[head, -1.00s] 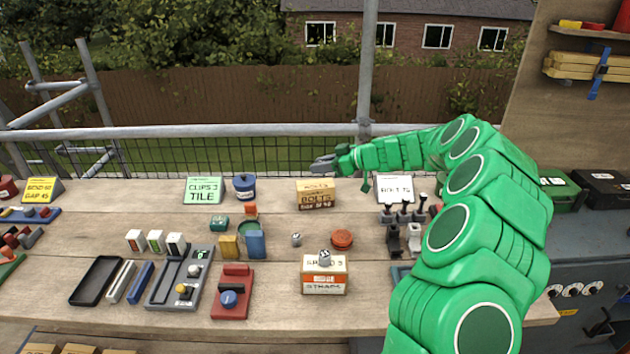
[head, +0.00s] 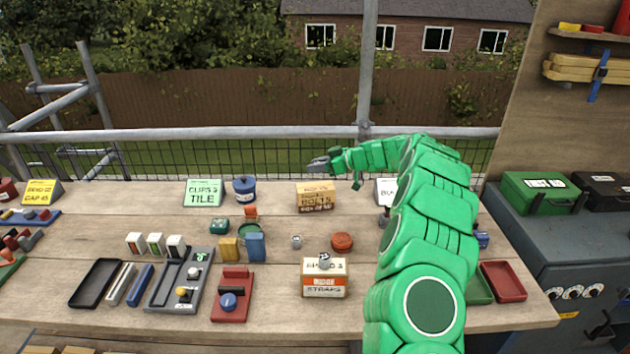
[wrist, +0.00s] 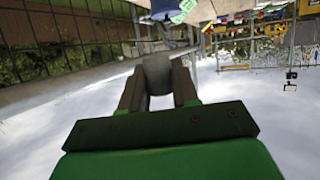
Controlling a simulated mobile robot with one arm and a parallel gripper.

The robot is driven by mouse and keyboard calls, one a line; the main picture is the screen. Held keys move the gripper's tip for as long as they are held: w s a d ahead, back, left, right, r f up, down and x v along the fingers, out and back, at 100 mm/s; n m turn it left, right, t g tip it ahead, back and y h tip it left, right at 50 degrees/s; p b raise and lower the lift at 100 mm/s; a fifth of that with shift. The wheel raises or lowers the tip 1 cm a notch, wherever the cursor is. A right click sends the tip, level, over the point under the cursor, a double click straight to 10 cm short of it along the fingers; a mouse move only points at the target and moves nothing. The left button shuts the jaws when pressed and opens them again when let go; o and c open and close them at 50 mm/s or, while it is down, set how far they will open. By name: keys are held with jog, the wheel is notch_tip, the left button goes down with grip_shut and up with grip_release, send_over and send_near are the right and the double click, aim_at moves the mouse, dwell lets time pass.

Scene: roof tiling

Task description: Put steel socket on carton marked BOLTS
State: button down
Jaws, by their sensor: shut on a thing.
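My gripper (head: 320,163) is above the far side of the carton marked BOLTS (head: 316,203), and the jaws are apart from the carton. In the wrist view my gripper (wrist: 157,88) is shut on a grey, rounded metal piece (wrist: 155,70), which looks like the steel socket. In the head view the held piece is too small to tell from the fingers. The BOLTS carton is brown, stands upright at the back of the bench, and its visible top looks bare.
A STRAPS carton (head: 324,286) nearer the front bears a small grey metal piece (head: 324,261). Another small grey piece (head: 296,242) stands beside an orange-red round item (head: 342,242). A blue pot (head: 244,190) is left of the BOLTS carton. A guard rail (head: 240,132) runs behind.

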send_over(315, 187)
jog(key=shift+w+f, duration=0.15)
jog(key=shift+f, duration=3.85)
jog(key=c, duration=0.8)
grip_release()
jog(key=shift+f, duration=0.1)
jog(key=shift+c, duration=0.2)
